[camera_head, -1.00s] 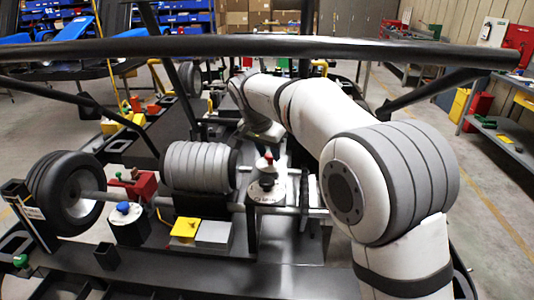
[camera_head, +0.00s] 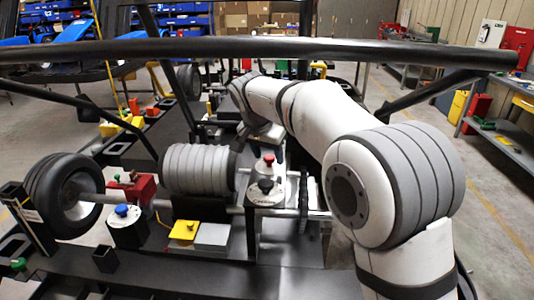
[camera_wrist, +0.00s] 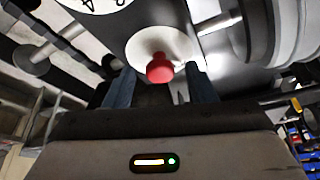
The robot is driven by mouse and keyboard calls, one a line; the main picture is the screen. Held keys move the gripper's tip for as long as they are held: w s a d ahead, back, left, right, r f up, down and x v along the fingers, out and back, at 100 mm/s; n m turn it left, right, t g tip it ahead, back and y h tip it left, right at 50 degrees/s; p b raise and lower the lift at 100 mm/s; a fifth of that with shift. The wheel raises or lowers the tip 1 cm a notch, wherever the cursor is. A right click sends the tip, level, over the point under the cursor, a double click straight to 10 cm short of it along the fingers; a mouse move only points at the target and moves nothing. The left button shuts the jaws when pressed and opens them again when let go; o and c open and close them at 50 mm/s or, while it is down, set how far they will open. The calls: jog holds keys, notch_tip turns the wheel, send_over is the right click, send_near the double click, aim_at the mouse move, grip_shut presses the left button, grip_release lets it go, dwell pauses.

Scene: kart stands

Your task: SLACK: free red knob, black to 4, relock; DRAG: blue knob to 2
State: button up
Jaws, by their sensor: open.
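The red knob (camera_head: 268,158) stands on the SLACK unit, behind its black knob (camera_head: 265,186) and white dial (camera_head: 277,197). The blue knob (camera_head: 122,209) sits on a separate black-sided post at the left. In the wrist view the red knob (camera_wrist: 160,69) shows on a pale round base, centred between my gripper's (camera_wrist: 161,88) two dark fingers. The fingers are spread and apart from the knob in the picture. Part of the numbered dial (camera_wrist: 95,3) shows at the top edge; the black knob is not clear there. The dial settings are too small to read.
A grey ribbed roller (camera_head: 198,168) and a wheel (camera_head: 62,195) lie left of the SLACK unit. A yellow block (camera_head: 184,231) and a grey block (camera_head: 213,236) sit in front. A black bar (camera_head: 260,50) crosses above my arm.

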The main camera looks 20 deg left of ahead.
jog(key=shift+s+a+r, duration=0.1)
jog(key=shift+s+r, duration=0.05)
jog(key=shift+r, duration=0.3)
jog(key=v, duration=0.2)
jog(key=s+v, duration=0.1)
jog(key=v, duration=0.1)
jog(key=shift+a, duration=0.1)
jog(key=s+a+b, duration=0.1)
jog(key=s+b, duration=0.1)
jog(key=s, duration=0.9)
jog(key=shift+a, duration=0.3)
jog(key=shift+w+d, duration=0.1)
